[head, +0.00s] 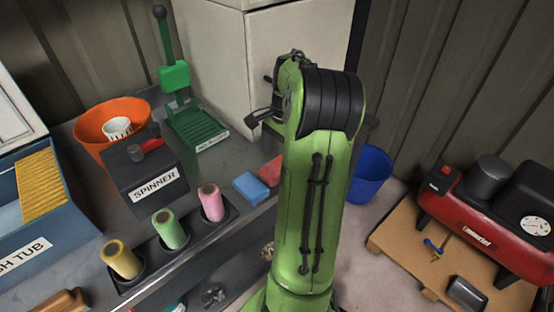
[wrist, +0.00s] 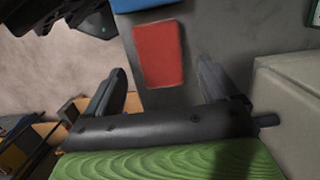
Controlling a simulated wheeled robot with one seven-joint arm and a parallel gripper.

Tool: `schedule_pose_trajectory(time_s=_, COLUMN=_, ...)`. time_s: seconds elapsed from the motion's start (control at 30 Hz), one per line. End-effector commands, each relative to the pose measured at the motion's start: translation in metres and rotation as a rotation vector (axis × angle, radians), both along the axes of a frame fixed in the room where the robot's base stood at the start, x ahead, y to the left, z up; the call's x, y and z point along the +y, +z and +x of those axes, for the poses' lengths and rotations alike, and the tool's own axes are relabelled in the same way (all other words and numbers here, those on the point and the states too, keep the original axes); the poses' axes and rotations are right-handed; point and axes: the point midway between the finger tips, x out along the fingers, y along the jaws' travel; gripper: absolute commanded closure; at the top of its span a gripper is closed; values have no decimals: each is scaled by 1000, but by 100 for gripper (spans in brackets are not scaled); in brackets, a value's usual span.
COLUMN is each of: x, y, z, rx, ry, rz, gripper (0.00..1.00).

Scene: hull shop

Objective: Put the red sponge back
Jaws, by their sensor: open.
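The red sponge (head: 270,170) lies on the grey bench right of the blue sponge (head: 251,187), partly hidden by my green arm in the head view. In the wrist view the red sponge (wrist: 159,54) lies flat near the end of the bench, ahead of and between my two fingers. My gripper (wrist: 162,85) is open and empty, its fingers spread wider than the sponge. In the head view my gripper is mostly hidden behind my arm. The blue sponge also shows at the top edge of the wrist view (wrist: 135,5).
The bench holds a spinner box (head: 148,180), an orange bowl (head: 96,122), a green press (head: 190,115) and a rack of yellow, green and pink rolls (head: 171,230). A white cabinet (head: 240,50) stands behind. A blue bucket (head: 370,174) and a red compressor (head: 490,215) are at right.

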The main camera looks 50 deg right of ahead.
Motion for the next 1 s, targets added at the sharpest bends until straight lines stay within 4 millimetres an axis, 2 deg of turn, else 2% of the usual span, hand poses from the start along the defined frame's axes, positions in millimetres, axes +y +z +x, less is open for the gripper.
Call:
schedule_pose_trajectory(time_s=0.03, x=-3, y=20, z=0, rx=-3, ry=0, rz=-5, gripper=12)
schedule_pose_trajectory(time_s=0.1, x=-6, y=39, z=0, rx=-3, ry=0, rz=-5, gripper=12)
schedule_pose_trajectory(time_s=0.23, x=-9, y=65, z=-2, rx=-2, ry=1, rz=-2, gripper=12)
schedule_pose_trajectory(time_s=0.37, x=-11, y=78, z=-3, rx=0, ry=-1, rz=-1, gripper=12)
schedule_pose_trajectory(time_s=0.53, x=-11, y=79, z=-3, rx=1, ry=0, rz=0, gripper=12)
schedule_pose_trajectory(time_s=0.6, x=-3, y=83, z=1, rx=-1, ry=34, rz=-14, gripper=12)
schedule_pose_trajectory(time_s=0.67, x=16, y=93, z=10, rx=-5, ry=119, rz=-49, gripper=12)
schedule_pose_trajectory(time_s=0.77, x=76, y=118, z=24, rx=-26, ry=370, rz=-149, gripper=12)
schedule_pose_trajectory(time_s=0.8, x=104, y=127, z=25, rx=-41, ry=494, rz=-194, gripper=12)
schedule_pose_trajectory(time_s=0.87, x=147, y=139, z=21, rx=-71, ry=681, rz=-261, gripper=12)
schedule_pose_trajectory(time_s=0.9, x=173, y=145, z=14, rx=-98, ry=804, rz=-306, gripper=12)
schedule_pose_trajectory(time_s=0.97, x=213, y=149, z=-1, rx=-149, ry=998, rz=-371, gripper=12)
schedule_pose_trajectory(time_s=1.0, x=236, y=150, z=-14, rx=-190, ry=1125, rz=-412, gripper=12)
